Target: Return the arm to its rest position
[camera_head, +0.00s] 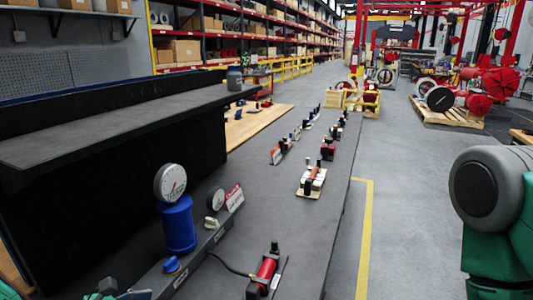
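The grey and green link of my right arm (492,215) stands at the right edge, over the floor and clear of the bench. Its gripper is outside the picture. Small green and dark parts (107,287) show at the bottom left edge. They look like parts of my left arm, but they are cut off, and no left fingertips can be made out. A blue cylinder (178,228) with a round white dial gauge (170,182) stands on the bench. A red cylinder with black ends (265,273) lies near the front of the bench.
The long dark bench (262,215) carries a low rail with a blue knob (172,265), a pale knob (211,223) and a small gauge (216,199). Several small assemblies stand farther back. A raised dark shelf (110,125) runs along the left. Open floor (410,200) lies right of the bench.

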